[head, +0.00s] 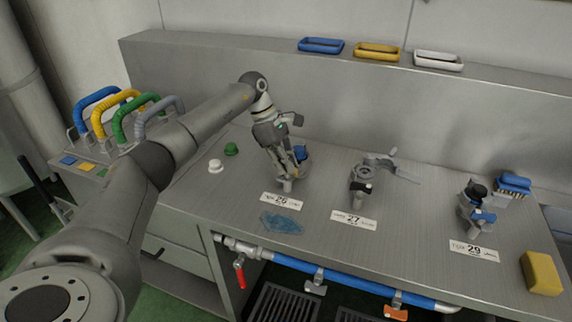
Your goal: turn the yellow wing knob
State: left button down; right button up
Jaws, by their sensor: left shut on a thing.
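My left gripper (291,170) reaches down from the left over the steel fitting (287,184) behind the label 26. Its fingers are shut on the yellow wing knob there. The fingers hide nearly all of the knob; only a small yellowish trace shows between them, so its angle cannot be told. A blue part (301,152) shows just behind the fingers. My right gripper is not in view.
A tap (361,185) stands behind label 27, and another (470,210) behind label 29. A yellow sponge (541,273) lies at the right. Coloured hose handles (123,110) stand at the left. A blue pipe (340,279) runs below the bench front. Bare bench lies between the taps.

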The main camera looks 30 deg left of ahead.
pick_arm(q)
jog(key=c, duration=1.6)
grip_release()
jog(key=shift+o, duration=0.2)
jog(key=shift+r, duration=0.15)
jog(key=v, duration=1.1)
jog(key=shift+a+r, duration=0.2)
jog(key=shift+r, duration=0.1)
